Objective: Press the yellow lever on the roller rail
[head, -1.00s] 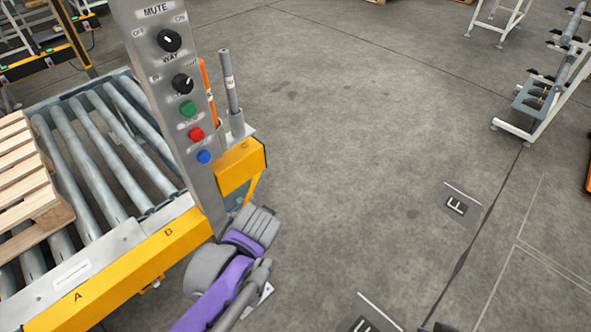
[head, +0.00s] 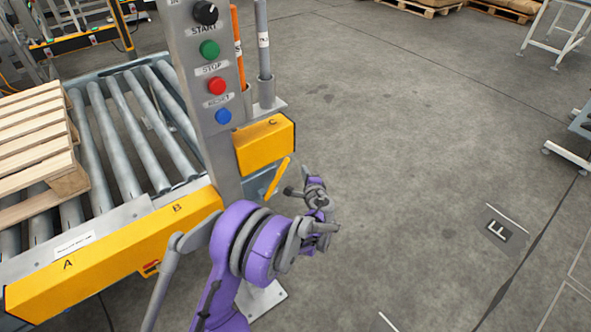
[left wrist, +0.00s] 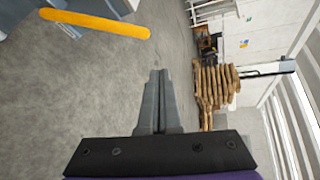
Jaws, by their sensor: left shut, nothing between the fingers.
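The yellow lever (head: 278,177) is a thin bar slanting down below the yellow end box marked C on the roller rail (head: 110,250). It also shows in the left wrist view as a rounded yellow bar (left wrist: 95,23) at the upper left. My left gripper (left wrist: 157,73) is shut and empty, with its grey fingers together. In the head view, my purple and grey left hand is just right of the lever, with the fingers hard to make out. In the wrist view, the fingertips are apart from the lever. My right gripper is not in view.
A grey control post (head: 205,100) with green, red and blue buttons stands beside the lever. A wooden pallet (head: 38,145) lies on the rollers at the left. Stacked sacks (left wrist: 213,85) show in the wrist view.

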